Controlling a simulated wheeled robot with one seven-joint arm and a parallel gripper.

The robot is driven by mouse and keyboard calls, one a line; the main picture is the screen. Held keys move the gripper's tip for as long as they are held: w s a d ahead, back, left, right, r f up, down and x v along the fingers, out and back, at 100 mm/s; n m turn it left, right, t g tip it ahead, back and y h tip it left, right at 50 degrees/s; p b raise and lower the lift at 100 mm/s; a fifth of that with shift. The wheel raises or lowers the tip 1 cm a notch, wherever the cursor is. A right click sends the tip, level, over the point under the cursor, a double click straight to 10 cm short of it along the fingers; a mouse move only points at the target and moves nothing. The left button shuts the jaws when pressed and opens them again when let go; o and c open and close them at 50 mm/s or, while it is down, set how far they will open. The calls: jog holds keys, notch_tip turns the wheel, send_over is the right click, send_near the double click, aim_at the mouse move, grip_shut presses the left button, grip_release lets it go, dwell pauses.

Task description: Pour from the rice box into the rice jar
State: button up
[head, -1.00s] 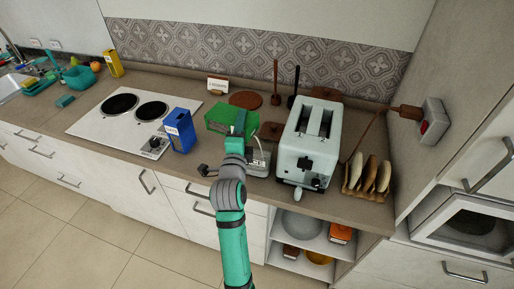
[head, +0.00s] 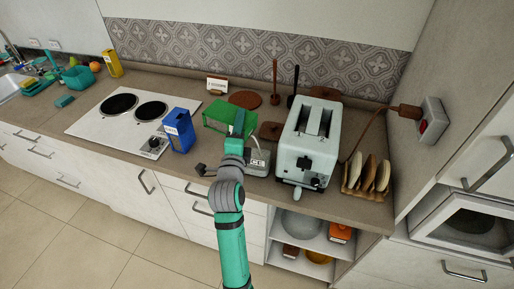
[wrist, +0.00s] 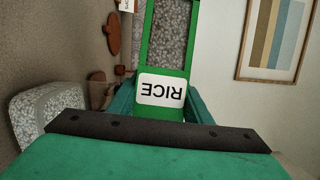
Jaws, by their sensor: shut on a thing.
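The green rice box (head: 217,113) is held up over the counter in the head view, lying over rather than upright. In the wrist view the rice box (wrist: 176,112) shows its white RICE label upside down and a green frame around a grey speckled area. My gripper (wrist: 160,108) is shut on it, a teal finger on each side; in the head view my gripper (head: 238,128) partly covers it. A pale clear container (head: 258,160), probably the rice jar, stands below right of the box, partly behind my arm. A pale rounded container (wrist: 45,112) shows at left in the wrist view. Its contents are unclear.
A white toaster (head: 307,150) stands close on the right, with a plate rack (head: 367,178) beyond it. A blue box (head: 179,130) stands left, beside the hob (head: 135,112). A small sign (head: 217,85) and a brown round board (head: 245,99) are behind.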

jog(key=shift+d+r, duration=0.1)
jog(key=shift+d, duration=0.35)
jog(key=shift+w+a+m, duration=0.1)
jog(key=shift+a+m, duration=0.15)
jog(key=shift+m, duration=0.05)
jog(key=shift+r, duration=0.1)
dwell(0.4)
jog(key=shift+d, duration=0.1)
jog(key=shift+d, duration=0.15)
jog(key=shift+m, duration=0.3)
